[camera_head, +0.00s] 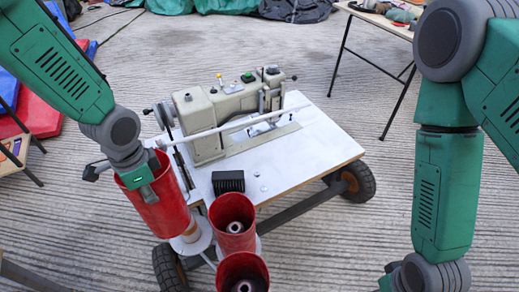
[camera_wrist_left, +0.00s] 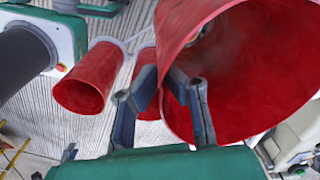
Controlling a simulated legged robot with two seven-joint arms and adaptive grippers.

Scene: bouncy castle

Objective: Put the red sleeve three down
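A red sleeve (camera_head: 163,208), open at the top, is the leftmost of three in the head view. My left gripper (camera_head: 148,180) is at its upper rim and appears shut on its wall. In the left wrist view the fingers (camera_wrist_left: 163,82) are on either side of the wall of this large red sleeve (camera_wrist_left: 255,75). A tan cone (camera_head: 191,234) shows below its lower edge, so the sleeve seems raised. Two other red sleeves, the middle one (camera_head: 232,240) and the front one (camera_head: 228,268), stand to its right with spools inside.
A beige sewing machine (camera_head: 205,128) stands on a white wheeled table (camera_head: 320,150) behind the sleeves. A black box (camera_head: 229,182) lies near the middle sleeve. A white bar (camera_head: 235,125) crosses close to my left wrist.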

